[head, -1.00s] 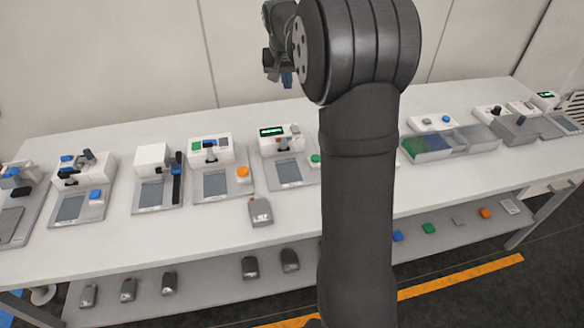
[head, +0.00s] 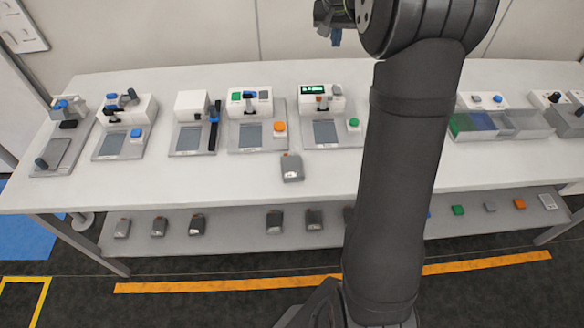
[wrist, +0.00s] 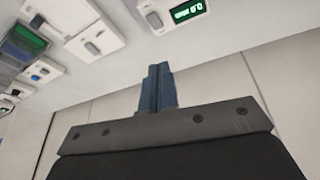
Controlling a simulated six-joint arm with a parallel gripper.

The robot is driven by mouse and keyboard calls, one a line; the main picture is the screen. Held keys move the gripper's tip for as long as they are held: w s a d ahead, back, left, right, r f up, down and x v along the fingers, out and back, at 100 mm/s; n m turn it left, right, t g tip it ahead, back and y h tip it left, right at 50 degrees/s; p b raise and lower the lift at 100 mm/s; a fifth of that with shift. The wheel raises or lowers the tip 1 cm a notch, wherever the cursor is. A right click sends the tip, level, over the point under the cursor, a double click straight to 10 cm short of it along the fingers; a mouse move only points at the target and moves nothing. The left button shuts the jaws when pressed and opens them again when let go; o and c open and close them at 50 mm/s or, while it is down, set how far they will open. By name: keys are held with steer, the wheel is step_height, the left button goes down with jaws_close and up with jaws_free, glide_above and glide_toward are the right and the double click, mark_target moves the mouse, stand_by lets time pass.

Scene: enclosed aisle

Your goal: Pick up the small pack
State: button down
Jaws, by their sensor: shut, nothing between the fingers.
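A small dark grey pack (head: 292,168) lies on the white table near its front edge, in front of the stations. Several similar grey packs lie on the lower shelf, one of them a pack (head: 275,222) near the shelf's middle. I cannot tell from looks alone which is the task's pack. My gripper (head: 335,38) is high above the back of the table, well away from the packs. In the wrist view its blue fingers (wrist: 158,70) are together with nothing between them. I make out no grey pack in the wrist view.
Stations with grey plates line the table (head: 180,186), including one with a green display (head: 318,92). A divided bin (head: 500,124) stands to the right. The lower shelf (head: 180,244) also holds small coloured blocks. My arm hides part of table and shelf.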

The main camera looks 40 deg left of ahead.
stand_by(0.3)
steer(key=shift+c, duration=2.2)
jaws_free()
steer(key=n+g+h, duration=0.1)
steer(key=n+g, duration=0.2)
glide_above(292, 167)
step_height(292, 167, down, 10)
step_height(292, 167, down, 12)
steer(key=shift+s+r, duration=0.1)
steer(key=shift+s, duration=0.05)
steer(key=shift+f, duration=2.8)
